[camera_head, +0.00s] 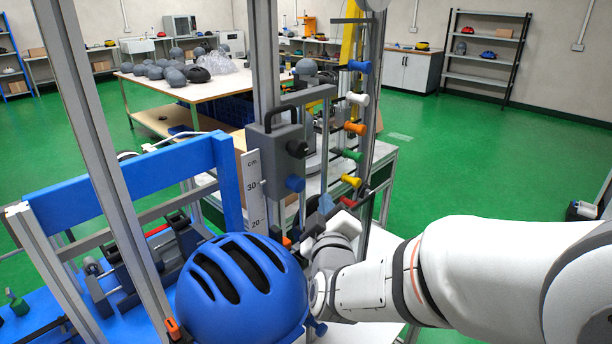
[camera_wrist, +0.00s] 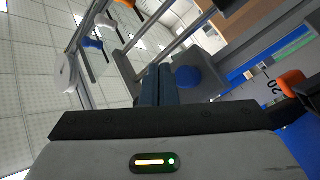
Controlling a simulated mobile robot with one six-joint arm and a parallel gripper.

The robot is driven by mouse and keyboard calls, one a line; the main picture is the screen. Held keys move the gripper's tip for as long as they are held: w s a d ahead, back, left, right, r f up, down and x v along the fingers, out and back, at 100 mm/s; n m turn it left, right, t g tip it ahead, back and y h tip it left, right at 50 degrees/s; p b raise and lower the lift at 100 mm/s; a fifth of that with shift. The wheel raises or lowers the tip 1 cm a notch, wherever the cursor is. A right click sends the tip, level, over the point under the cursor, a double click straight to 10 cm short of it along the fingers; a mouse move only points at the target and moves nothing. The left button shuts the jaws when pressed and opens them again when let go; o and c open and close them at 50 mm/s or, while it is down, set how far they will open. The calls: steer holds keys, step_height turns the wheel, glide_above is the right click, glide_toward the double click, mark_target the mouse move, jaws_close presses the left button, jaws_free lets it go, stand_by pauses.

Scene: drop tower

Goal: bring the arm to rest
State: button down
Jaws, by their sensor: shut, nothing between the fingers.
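My arm reaches in from the right in the head view, with my gripper (camera_head: 326,206) beside the drop tower, just behind and above the blue helmet (camera_head: 243,292). In the wrist view my gripper's (camera_wrist: 156,84) two dark fingers stand close together, shut and empty. A blue knob (camera_wrist: 188,77) shows just beyond the fingers; I cannot tell whether they touch it. The tower's grey carriage block (camera_head: 280,160) with a black knob and a blue knob (camera_head: 295,184) is above my gripper. The wrist partly hides the lower tower.
A scale (camera_head: 254,188) stands beside the carriage. Several coloured knobs (camera_head: 355,129) line the right upright. A blue frame (camera_head: 130,180) is at left. Green floor (camera_head: 480,160) at right is mostly clear.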

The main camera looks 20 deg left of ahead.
steer(key=s+d+f+m+g+h+p, duration=0.15)
steer(key=d+m+g, duration=0.25)
steer(key=d, duration=0.5)
steer(key=s+d+f+m+g+h+p, duration=0.1)
steer(key=d+f+m+g+h, duration=0.2)
steer(key=d, duration=0.5)
steer(key=s+d+f+m+g+h+p, duration=0.1)
steer(key=s+d+m+g, duration=0.6)
steer(key=s+d, duration=0.7)
steer(key=shift+s+d+g+h, duration=0.25)
steer(key=shift+s+g+h, duration=0.2)
steer(key=shift+h, duration=0.3)
